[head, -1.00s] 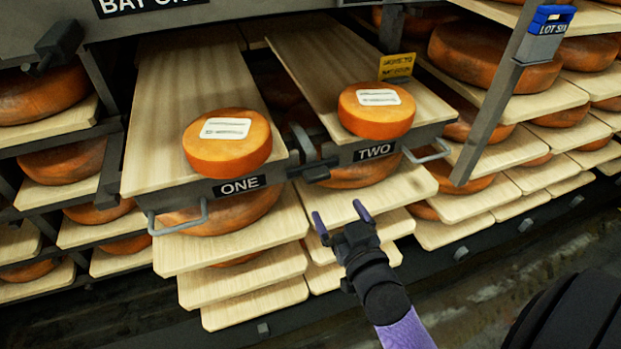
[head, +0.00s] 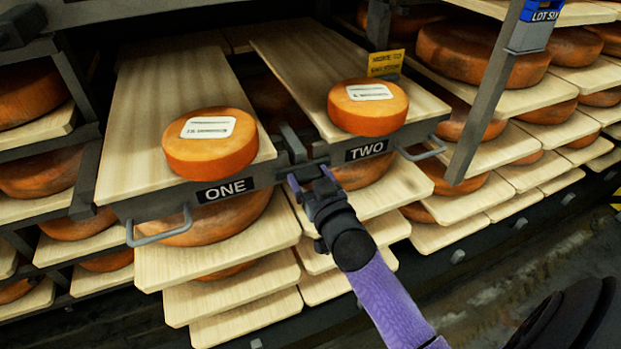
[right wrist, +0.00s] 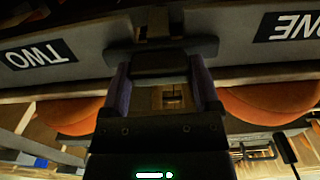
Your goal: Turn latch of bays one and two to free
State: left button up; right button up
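Board ONE (head: 140,110) and board TWO (head: 300,60) lie side by side, each with an orange cheese wheel on top. A dark latch (head: 308,169) sits between their front rails, partly hidden by my right gripper. In the right wrist view the latch (right wrist: 160,62) is a dark crossbar lying level across the gap, with a block in front. My right gripper (head: 310,177) is at the latch, its purple fingers apart. In the right wrist view the right gripper (right wrist: 161,88) has one finger on each side of the block; firm contact cannot be told. My left gripper is not in view.
Wire handles stick out below board ONE (head: 160,228) and beside board TWO (head: 422,150). A yellow sign (head: 386,63) stands behind the wheel on TWO. A slanted grey post (head: 490,110) stands right.

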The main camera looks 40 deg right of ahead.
jog(key=c, duration=0.7)
jog(key=shift+c, duration=0.2)
